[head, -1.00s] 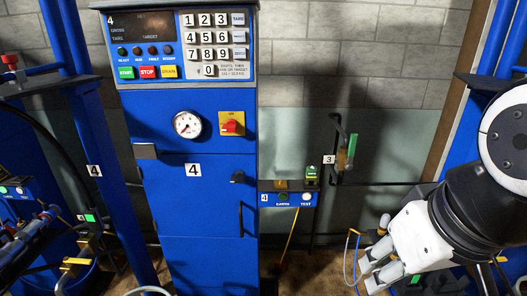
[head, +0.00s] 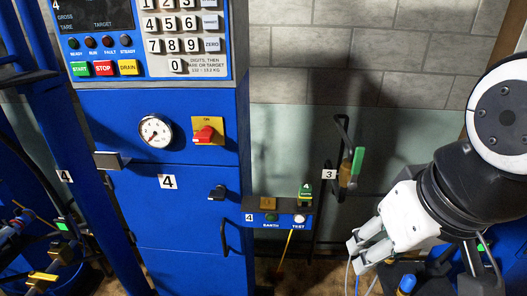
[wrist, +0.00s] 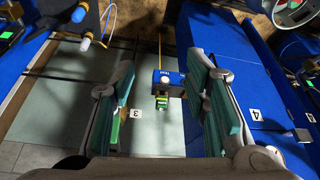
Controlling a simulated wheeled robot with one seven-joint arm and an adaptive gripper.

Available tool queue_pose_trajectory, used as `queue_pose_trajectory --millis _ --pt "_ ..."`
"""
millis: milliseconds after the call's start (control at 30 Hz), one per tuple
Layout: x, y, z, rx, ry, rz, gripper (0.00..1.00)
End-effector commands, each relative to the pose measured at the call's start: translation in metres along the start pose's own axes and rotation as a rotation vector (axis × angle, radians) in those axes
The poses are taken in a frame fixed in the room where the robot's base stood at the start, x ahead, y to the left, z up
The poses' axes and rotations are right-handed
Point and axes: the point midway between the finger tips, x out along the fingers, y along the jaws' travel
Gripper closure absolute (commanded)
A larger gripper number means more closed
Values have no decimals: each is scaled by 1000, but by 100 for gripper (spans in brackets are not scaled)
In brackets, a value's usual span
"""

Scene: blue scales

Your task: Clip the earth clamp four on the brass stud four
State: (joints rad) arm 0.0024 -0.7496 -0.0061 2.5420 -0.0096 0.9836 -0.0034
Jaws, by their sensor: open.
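A small green piece marked 4 (head: 305,190), which looks like earth clamp four, sits on the right top of a blue earth box (head: 256,219) marked 4, above its white TEST button. In the wrist view the green piece (wrist: 162,102) shows between my fingers, some way beyond them. A brass-coloured block (head: 267,203) sits on the box's left top; I cannot tell if it is brass stud four. My gripper (head: 360,254) is open and empty, right of the box and lower in the head view; it also shows in the wrist view (wrist: 163,68).
The blue cabinet (head: 185,222) marked 4, with gauge and red switch, stands left of the box. A yellow cable (head: 287,250) hangs below the box. Blue posts and hoses crowd the far left.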

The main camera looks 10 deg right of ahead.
Motion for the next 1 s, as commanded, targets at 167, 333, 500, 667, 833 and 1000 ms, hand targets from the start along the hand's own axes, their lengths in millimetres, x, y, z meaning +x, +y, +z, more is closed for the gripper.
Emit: queue_pose_trajectory --millis 167,333,500,667,833,1000 --pt "-8 0 -20 11 -23 -2 48" --pt "-17 0 -68 36 -74 -5 48" --pt "-10 0 -124 67 -130 -5 48" --pt "11 -1 -171 96 -182 -2 48" --pt "47 -2 -212 127 -238 4 48" --pt "96 -3 -242 156 -292 13 48"
